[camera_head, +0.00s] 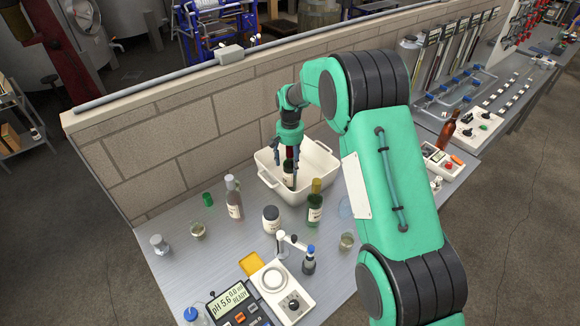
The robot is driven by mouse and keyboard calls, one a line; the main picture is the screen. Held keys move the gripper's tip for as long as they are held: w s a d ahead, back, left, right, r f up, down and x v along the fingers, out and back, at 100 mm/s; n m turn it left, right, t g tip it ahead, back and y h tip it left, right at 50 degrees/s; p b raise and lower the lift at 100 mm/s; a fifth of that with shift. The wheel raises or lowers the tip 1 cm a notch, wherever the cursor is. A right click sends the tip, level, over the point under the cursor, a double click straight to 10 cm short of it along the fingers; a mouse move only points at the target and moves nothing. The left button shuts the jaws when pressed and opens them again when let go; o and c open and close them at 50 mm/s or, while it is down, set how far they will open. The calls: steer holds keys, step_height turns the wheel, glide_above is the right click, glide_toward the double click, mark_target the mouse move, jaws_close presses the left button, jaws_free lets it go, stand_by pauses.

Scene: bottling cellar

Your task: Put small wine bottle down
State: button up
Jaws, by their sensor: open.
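A small dark wine bottle (288,176) with a pale label stands roughly upright inside the white rectangular basin (262,176) on the bench. My gripper (290,164) points down over the basin, with its fingers on either side of the bottle's upper part. The fingers are open. I cannot tell whether either finger touches the bottle. The bottle's base is low in the basin, and its contact with the floor is not clear from this angle. My green arm covers the basin's right surroundings.
A green bottle (315,203) stands close in front of the basin. A clear bottle (233,198) and a dark-lidded jar (271,219) stand to the left. A block wall (180,140) runs close behind.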

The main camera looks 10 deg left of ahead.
step_height(320, 180, up, 8)
steer(key=shift+r+p, duration=0.2)
steer(key=shift+p, duration=0.2)
stand_by(0.6)
steer(key=shift+r, duration=0.1)
steer(key=shift+d+r, duration=0.15)
steer(key=shift+r, duration=0.05)
steer(key=s+d+r+t, duration=0.1)
steer(key=s+d+r, duration=0.85)
steer(key=r, duration=0.35)
steer(key=s+d+r+t, duration=0.2)
steer(key=s+d+r, duration=0.7)
steer(key=s+r, duration=0.25)
steer(key=s+d+t, duration=0.1)
steer(key=s+d, duration=0.2)
steer(key=s, duration=0.7)
steer(key=s+d+r, duration=0.1)
steer(key=s+d, duration=0.3)
steer(key=s, duration=0.5)
steer(key=s+d+t, duration=0.1)
steer(key=s+d, duration=0.3)
steer(key=s, duration=0.6)
steer(key=shift+s+r+t, duration=0.2)
steer(key=shift+s+t, duration=0.1)
